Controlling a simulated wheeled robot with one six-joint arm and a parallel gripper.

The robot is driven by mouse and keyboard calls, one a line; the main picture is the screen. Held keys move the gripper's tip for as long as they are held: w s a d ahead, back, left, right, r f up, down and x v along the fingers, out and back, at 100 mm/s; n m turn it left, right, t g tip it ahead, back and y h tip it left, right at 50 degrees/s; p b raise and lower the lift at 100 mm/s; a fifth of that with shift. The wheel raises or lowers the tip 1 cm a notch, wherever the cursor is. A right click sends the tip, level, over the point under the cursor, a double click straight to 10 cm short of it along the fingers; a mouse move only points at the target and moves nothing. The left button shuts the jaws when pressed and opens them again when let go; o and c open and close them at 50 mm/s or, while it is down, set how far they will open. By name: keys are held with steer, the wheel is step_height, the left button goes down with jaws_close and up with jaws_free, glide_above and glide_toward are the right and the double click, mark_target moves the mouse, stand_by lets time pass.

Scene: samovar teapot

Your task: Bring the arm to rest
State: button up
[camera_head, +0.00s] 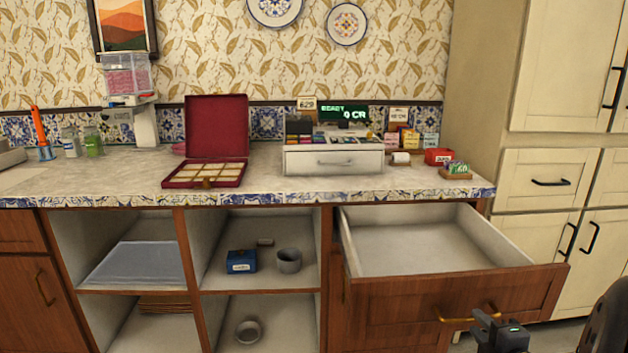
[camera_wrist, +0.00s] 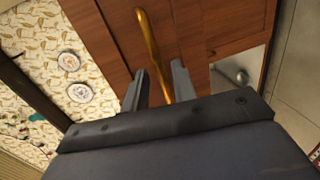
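My gripper (camera_head: 492,331) is at the lower right of the head view, close to the front of an open wooden drawer (camera_head: 400,315). In the wrist view my gripper (camera_wrist: 159,68) is open, with its two dark fingers apart. The drawer's brass handle (camera_wrist: 150,42) runs between the fingers in that view, with a gap on each side. The same handle (camera_head: 455,319) shows in the head view, partly behind my gripper. Whether a finger touches the handle I cannot tell. The drawer is pulled out and its pale inside is empty.
On the counter (camera_head: 110,180) stand an open red box (camera_head: 217,130), a white cash register (camera_head: 333,160) and small packets. Open shelves below hold a blue box (camera_head: 241,261) and grey cups. Cream cabinets (camera_head: 550,205) stand at the right, close to the open drawer.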

steer(key=shift+x, duration=1.85)
steer(key=shift+r, duration=0.15)
